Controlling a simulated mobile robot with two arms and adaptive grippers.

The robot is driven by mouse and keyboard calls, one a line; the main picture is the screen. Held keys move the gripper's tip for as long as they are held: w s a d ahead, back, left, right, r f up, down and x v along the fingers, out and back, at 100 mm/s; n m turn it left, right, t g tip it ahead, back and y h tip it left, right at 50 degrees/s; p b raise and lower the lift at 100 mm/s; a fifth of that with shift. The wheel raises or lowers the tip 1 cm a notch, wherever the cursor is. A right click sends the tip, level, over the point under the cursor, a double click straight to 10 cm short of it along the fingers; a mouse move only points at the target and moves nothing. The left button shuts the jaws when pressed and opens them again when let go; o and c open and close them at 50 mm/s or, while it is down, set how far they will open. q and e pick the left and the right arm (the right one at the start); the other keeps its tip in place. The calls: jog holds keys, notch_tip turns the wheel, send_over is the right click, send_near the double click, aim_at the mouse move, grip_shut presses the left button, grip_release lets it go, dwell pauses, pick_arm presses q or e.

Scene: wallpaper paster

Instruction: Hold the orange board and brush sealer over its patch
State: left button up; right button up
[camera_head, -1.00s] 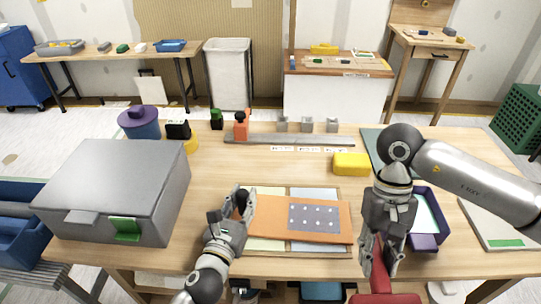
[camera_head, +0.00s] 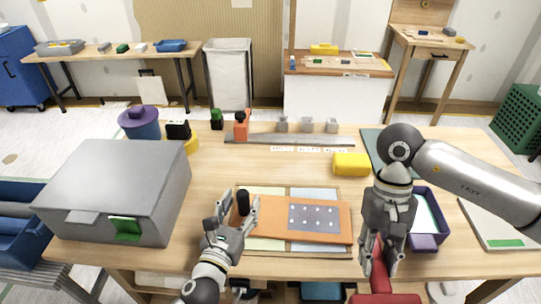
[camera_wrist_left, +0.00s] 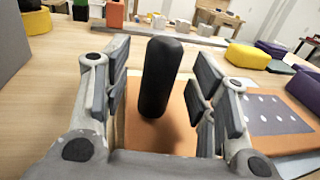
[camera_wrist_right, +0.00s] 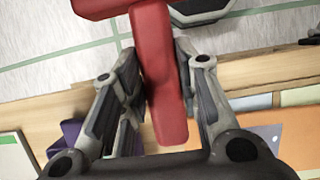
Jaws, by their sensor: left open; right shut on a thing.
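The orange board (camera_head: 272,228) lies on pale sheets near the table's front middle, with a grey dotted patch (camera_head: 316,217) on its right part. Its black upright handle (camera_head: 243,202) rises at its left end. My left gripper (camera_head: 238,212) is open, its fingers on either side of the handle with gaps; the left wrist view shows the handle (camera_wrist_left: 162,78) between the fingers. My right gripper (camera_head: 377,250) is shut on a red brush handle (camera_wrist_right: 160,75), right of the board at the front edge. The brush's red wide end (camera_head: 385,298) hangs past the edge; bristles are not clear.
A purple tray (camera_head: 428,240) with pale contents stands right of my right gripper. A grey box (camera_head: 110,190) with a green tab stands at left. A yellow block (camera_head: 351,164) and a metal rail (camera_head: 290,139) lie behind the board.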

pick_arm(q)
jog(key=shift+w, duration=0.1)
dwell(0.5)
jog(key=shift+x, duration=0.85)
grip_shut()
jog(key=shift+f, duration=0.1)
dwell(0.5)
